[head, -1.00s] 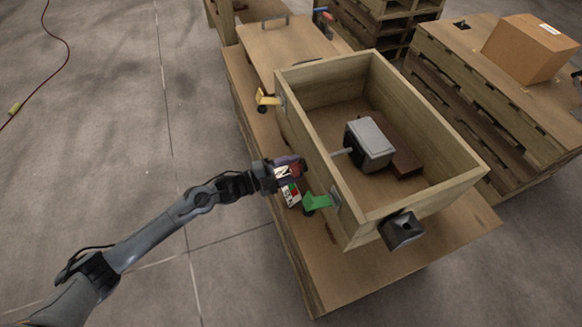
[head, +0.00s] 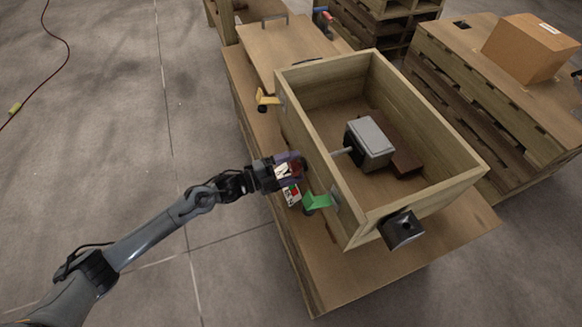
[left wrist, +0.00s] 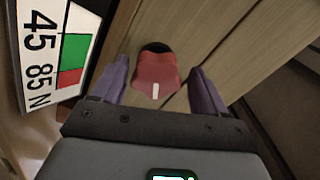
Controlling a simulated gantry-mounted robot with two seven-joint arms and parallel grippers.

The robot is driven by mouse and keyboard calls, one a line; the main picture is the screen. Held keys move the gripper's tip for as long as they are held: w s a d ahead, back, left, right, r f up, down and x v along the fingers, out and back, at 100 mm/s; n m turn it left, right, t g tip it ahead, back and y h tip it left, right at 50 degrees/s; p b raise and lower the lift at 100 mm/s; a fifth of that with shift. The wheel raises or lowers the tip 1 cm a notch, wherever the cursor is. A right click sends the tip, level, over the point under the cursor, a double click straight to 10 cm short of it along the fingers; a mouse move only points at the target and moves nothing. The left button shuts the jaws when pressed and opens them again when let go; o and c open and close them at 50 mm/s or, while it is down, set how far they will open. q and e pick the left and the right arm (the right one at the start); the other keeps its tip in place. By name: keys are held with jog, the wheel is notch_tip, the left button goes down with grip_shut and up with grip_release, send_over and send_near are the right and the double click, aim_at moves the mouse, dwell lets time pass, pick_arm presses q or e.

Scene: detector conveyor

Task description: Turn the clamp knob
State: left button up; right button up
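The red clamp knob (left wrist: 155,74) has a white mark on its face and shows large in the left wrist view, beside the wooden wall of the crate. My left gripper (left wrist: 158,70) is open, with one purple finger on each side of the knob. Narrow gaps seem to remain between fingers and knob. In the head view my left gripper (head: 292,166) is at the crate's left wall and partly hides the red knob (head: 296,171). A gauge card (left wrist: 55,45) marked 45 and 85 N, with green and red areas, is left of the knob. My right gripper is not in view.
The open wooden crate (head: 318,172) stands on a wooden table (head: 345,285). A grey block (head: 370,142) is inside it. Yellow (head: 266,98) and green (head: 317,202) brackets stick out beside the knob. A black device (head: 402,229) is on the near end.

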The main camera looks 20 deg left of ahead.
pick_arm(q)
jog(key=shift+f, duration=0.15)
jog(key=shift+a, duration=0.1)
jog(key=shift+s+a, duration=0.2)
jog(key=p+v, duration=0.4)
jog(key=v, duration=0.6)
